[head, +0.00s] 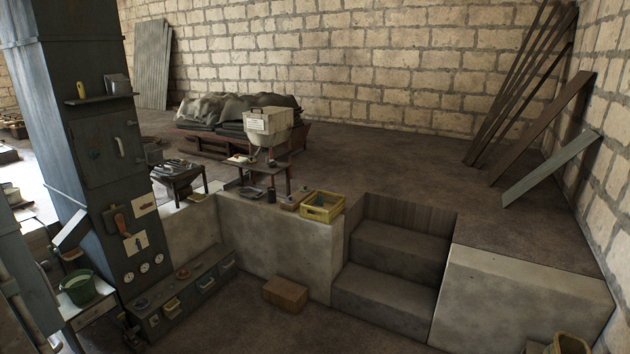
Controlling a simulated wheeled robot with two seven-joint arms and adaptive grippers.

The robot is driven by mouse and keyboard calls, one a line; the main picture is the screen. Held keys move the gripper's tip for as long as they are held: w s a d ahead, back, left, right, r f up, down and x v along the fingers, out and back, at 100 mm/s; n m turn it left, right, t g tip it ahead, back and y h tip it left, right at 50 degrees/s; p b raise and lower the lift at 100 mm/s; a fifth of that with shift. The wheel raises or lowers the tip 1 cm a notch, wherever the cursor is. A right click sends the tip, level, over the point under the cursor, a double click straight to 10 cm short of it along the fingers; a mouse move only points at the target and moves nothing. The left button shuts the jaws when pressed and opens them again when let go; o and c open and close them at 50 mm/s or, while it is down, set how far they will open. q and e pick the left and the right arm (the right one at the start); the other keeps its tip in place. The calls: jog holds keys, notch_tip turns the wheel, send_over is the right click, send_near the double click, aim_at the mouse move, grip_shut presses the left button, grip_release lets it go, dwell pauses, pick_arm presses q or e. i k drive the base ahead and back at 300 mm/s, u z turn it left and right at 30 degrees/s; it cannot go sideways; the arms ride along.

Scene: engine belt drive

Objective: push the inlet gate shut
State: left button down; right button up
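No part that I can name with certainty as the inlet gate shows in the head view. A tall dark metal casing (95,150) stands at the left. It has a hatch door (112,150) with a pale handle, and the door looks closed. Lower on the casing is a dark plate with an orange-brown handle (122,224); I cannot tell whether this is the gate or how it stands. A pale hopper (268,126) with a label stands on a small table at the back. Neither gripper is in view.
A dark drawer bench (180,300) stands below the casing, with a green bucket (82,288) to its left. A low concrete wall (285,245) bears a yellow crate (322,206). Steps (385,285) lead up beside it. A brown box (285,294) lies on the floor.

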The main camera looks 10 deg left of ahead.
aim_at(198, 198)
jog(key=u, duration=0.8)
jog(key=i, duration=1.95)
jog(key=u, duration=0.45)
jog(key=i, duration=2.3)
jog(key=z, duration=0.3)
